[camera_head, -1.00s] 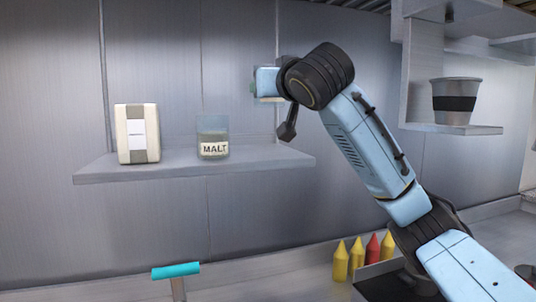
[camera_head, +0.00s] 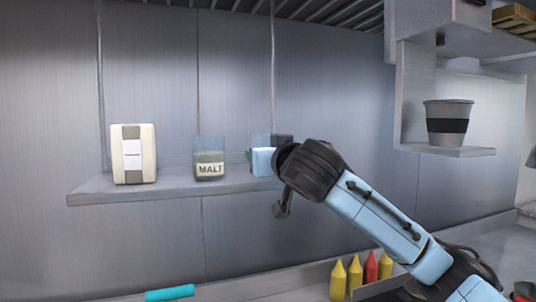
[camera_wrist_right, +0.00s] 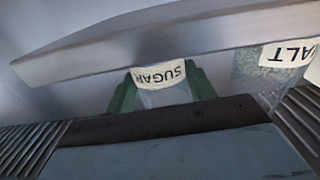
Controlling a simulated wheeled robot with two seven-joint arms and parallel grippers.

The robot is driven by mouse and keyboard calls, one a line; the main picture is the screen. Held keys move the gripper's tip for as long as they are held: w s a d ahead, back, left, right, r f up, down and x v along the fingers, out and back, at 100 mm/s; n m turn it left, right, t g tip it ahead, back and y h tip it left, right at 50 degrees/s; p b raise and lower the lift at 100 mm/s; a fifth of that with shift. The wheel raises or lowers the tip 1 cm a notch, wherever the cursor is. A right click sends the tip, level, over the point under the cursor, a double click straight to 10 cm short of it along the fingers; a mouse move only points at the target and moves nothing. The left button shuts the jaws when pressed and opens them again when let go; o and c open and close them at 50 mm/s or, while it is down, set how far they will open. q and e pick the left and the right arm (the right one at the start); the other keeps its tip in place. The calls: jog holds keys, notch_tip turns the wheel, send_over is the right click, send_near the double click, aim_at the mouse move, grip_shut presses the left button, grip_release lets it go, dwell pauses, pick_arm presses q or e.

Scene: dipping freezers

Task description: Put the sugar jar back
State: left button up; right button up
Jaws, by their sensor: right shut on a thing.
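The sugar jar, its SUGAR label (camera_wrist_right: 158,75) upside down in the right wrist view, is held between the green fingers of my right gripper (camera_wrist_right: 160,92). In the head view my right gripper (camera_head: 258,157) is at the right part of the wall shelf (camera_head: 130,190), level with the jars there, and hides most of the sugar jar. I cannot tell whether the jar's base touches the shelf. The malt jar (camera_head: 209,160) stands upright on the shelf, just left of my gripper. It also shows in the right wrist view (camera_wrist_right: 285,55). My left gripper is out of view.
A cream box (camera_head: 134,154) stands at the shelf's left. A cup with a black band (camera_head: 447,123) sits on a small shelf at right. Yellow and red bottles (camera_head: 371,266) stand below my right arm. A teal handle (camera_head: 170,293) is at the bottom edge.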

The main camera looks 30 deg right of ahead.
jog(key=shift+f, duration=0.1)
jog(key=o, duration=1.1)
jog(key=b+v, duration=0.3)
jog(key=v, duration=1)
jog(key=shift+b, duration=0.3)
jog(key=shift+s, duration=0.15)
